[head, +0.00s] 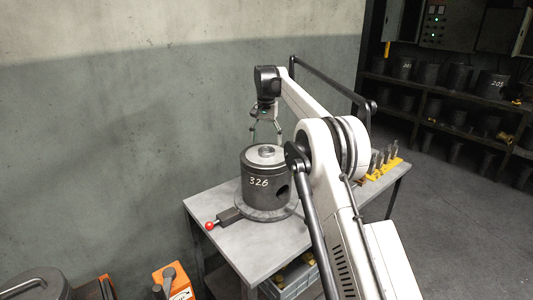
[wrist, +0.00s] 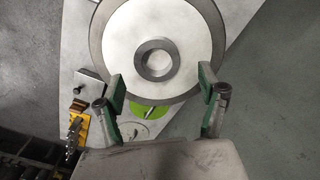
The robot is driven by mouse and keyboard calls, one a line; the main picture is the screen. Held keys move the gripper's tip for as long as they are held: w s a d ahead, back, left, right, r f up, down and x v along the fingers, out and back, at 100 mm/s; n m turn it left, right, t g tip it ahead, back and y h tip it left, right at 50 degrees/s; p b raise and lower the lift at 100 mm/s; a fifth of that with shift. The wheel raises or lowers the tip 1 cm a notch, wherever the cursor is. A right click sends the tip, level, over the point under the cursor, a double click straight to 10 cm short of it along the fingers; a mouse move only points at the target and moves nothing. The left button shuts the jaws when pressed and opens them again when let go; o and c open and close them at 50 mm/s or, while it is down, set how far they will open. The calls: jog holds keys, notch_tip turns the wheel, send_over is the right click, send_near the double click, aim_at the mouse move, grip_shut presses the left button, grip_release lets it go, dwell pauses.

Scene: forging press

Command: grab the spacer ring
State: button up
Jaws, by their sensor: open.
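In the head view the ring (head: 266,150) sits on top of the dark cylinder marked 326 (head: 258,192). My gripper (wrist: 160,84) is open and empty, with its green-sided fingers spread wide to either side, below the ring in the wrist picture. In the head view my gripper (head: 267,138) hangs pointing down over the cylinder, apart from the ring.
The cylinder stands on a round base on a grey table (head: 227,252). A red-knobbed handle (head: 210,225) lies at the table's left. A yellow rack with upright tools (head: 385,163) is at the far right end. A wall rises behind; shelves (head: 435,90) stand at the back right.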

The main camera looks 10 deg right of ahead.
aim_at(267, 147)
jog(key=shift+s+d+f, duration=0.1)
jog(key=shift+s+f, duration=0.05)
jog(key=shift+f, duration=0.85)
jog(key=shift+s+f, duration=0.1)
jog(key=shift+f, duration=0.85)
jog(key=c, duration=1.5)
jog(key=shift+c, duration=0.2)
jog(key=shift+r, duration=0.15)
